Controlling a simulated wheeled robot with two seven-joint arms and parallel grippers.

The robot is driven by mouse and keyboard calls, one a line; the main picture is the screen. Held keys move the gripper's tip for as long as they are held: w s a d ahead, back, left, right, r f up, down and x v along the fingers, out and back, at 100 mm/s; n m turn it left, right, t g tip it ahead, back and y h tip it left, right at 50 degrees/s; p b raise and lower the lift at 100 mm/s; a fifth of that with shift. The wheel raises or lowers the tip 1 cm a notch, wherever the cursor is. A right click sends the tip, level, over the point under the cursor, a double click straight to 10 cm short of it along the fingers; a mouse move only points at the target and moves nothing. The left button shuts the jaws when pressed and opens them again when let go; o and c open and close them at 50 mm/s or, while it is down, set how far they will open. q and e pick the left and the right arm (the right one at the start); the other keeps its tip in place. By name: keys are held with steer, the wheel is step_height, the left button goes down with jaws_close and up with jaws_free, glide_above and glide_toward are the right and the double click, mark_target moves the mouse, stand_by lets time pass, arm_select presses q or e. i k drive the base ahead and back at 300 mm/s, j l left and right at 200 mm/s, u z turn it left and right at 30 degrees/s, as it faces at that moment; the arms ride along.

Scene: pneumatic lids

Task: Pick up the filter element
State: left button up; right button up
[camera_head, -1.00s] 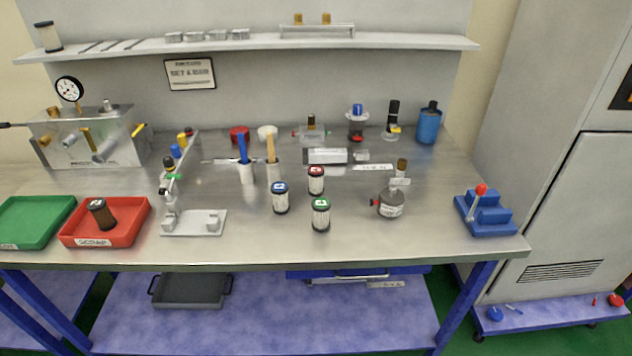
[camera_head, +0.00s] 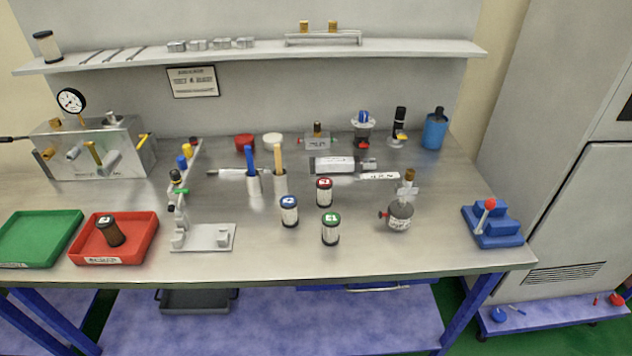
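Several small cylinders that look like filter elements stand upright on the steel bench. One has a blue cap (camera_head: 289,211), one a red cap (camera_head: 324,192) and one a green cap (camera_head: 331,229); they stand close together but apart, near the bench middle. A brown, dirty-looking cylinder (camera_head: 110,232) leans in the red scrap tray (camera_head: 140,255). Another pale cylinder with dark ends (camera_head: 46,46) stands on the shelf at the far left. I cannot tell which one the task means. Neither of my grippers shows in the head view.
A grey stand (camera_head: 204,238) is left of the capped cylinders. A round grey vessel (camera_head: 399,216) is right of them, and a blue stepped block (camera_head: 491,226) is at the right edge. A green tray (camera_head: 38,240) is at left. The bench front is clear.

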mark_target(324, 184)
steer(key=i+j+z, duration=0.5)
steer(key=j, duration=0.25)
steer(key=i+j+z, duration=0.25)
steer(key=j, duration=0.2)
